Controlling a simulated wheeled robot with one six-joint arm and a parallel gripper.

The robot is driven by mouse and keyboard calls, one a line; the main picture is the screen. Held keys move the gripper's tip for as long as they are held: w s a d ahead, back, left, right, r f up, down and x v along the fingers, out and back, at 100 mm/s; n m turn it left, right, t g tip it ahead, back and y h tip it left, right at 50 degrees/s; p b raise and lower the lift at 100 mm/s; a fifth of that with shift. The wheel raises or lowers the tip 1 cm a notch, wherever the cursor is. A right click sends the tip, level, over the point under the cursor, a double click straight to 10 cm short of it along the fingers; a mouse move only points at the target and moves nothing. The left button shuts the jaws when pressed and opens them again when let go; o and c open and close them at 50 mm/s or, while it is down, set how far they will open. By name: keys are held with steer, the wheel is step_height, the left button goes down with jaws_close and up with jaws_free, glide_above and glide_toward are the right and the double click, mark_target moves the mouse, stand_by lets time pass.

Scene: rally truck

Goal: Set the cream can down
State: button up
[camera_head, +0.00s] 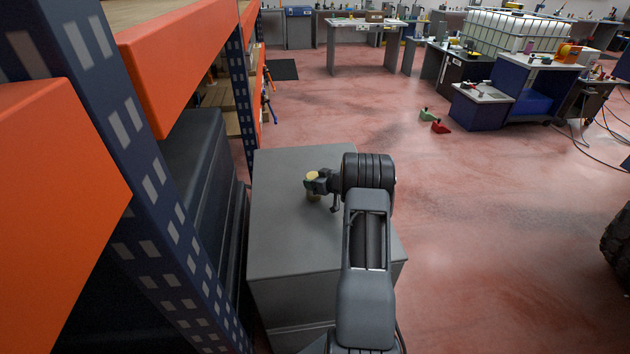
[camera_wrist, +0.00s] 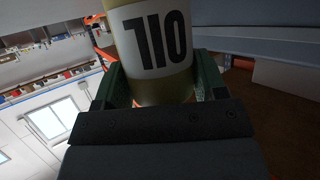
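The cream can (camera_head: 312,178) is at the end of my arm in the head view, over the grey cabinet top. In the wrist view the can (camera_wrist: 152,40) fills the upper middle, with a white label reading "OIL" upside down. My gripper (camera_head: 317,184) has a green finger on each side of the can in the wrist view (camera_wrist: 155,85), and it appears shut on it. The grey cabinet (camera_head: 290,245) stands below. I cannot tell whether the can's base touches the cabinet top; the base is partly hidden.
An orange and blue shelf rack (camera_head: 110,130) with a dark case (camera_head: 195,160) stands close on the left. The cabinet top around the can looks bare. Red floor lies open to the right, with green and red items (camera_head: 434,121) farther off. Workbenches (camera_head: 365,30) stand at the back.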

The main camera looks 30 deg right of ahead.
steer(key=o, duration=0.4)
steer(key=shift+r, duration=0.2)
steer(key=v, duration=1.1)
steer(key=a+r+m+g+h, duration=0.3)
steer(key=a+r+h, duration=0.4)
steer(key=a+r, duration=0.45)
steer(key=s+a+g+y, duration=0.1)
steer(key=s+a+g, duration=0.1)
steer(key=s+a, duration=0.4)
steer(key=s+a+g+y, duration=0.1)
steer(key=s+a+g, duration=0.1)
steer(key=s+a, duration=0.5)
steer(key=s+a+r+g+y, duration=0.1)
steer(key=s+a+g+y, duration=0.1)
steer(key=s+a, duration=0.5)
steer(key=shift+s+r+n+g, duration=0.1)
steer(key=shift+s+n+g, duration=0.2)
steer(key=shift+s, duration=0.45)
